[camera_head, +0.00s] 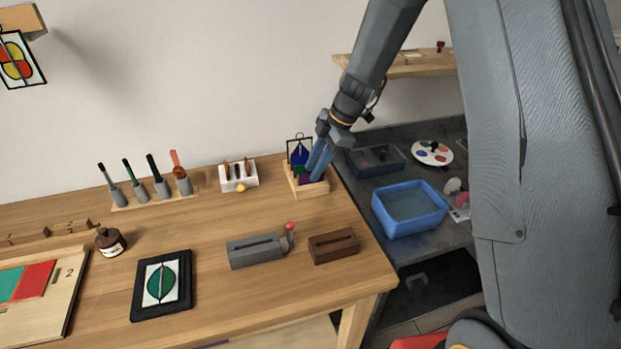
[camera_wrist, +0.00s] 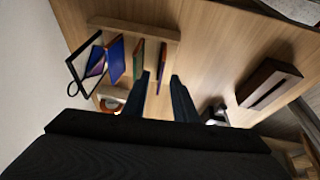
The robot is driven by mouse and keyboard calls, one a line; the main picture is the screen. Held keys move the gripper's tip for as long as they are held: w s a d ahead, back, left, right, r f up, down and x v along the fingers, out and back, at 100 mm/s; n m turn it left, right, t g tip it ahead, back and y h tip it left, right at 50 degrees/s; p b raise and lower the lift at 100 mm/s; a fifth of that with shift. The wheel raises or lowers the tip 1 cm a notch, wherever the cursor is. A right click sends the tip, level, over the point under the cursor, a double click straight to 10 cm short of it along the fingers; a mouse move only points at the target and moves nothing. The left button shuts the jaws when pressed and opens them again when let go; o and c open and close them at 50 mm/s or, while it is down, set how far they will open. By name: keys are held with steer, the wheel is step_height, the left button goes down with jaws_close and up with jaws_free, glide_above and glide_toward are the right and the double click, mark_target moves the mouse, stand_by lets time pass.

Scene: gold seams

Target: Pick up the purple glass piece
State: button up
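A dark purple glass piece (camera_head: 306,179) shows low in the wooden rack (camera_head: 312,194) at the right back of the table, partly covered by my fingers. In the wrist view several thin glass pieces stand in the rack (camera_wrist: 130,27). My gripper (camera_head: 316,170) reaches down at the rack. In the wrist view my gripper (camera_wrist: 161,76) has its two fingers apart. A thin upright piece (camera_wrist: 162,65) with an orange edge lies in line with the gap between them. I cannot tell whether it is the purple one, and no finger clearly touches it.
A dark-framed hanging panel (camera_head: 299,149) stands at the back of the rack. A blue glass piece (camera_wrist: 115,60) is beside the line of my fingers. A brown slotted block (camera_head: 334,246) and a grey block (camera_head: 256,251) stand nearer the front. A blue tub (camera_head: 410,227) is to the right.

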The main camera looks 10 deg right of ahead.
steer(key=shift+p+x, duration=0.35)
steer(key=shift+x, duration=1)
jaws_close()
steer(key=shift+r, duration=0.1)
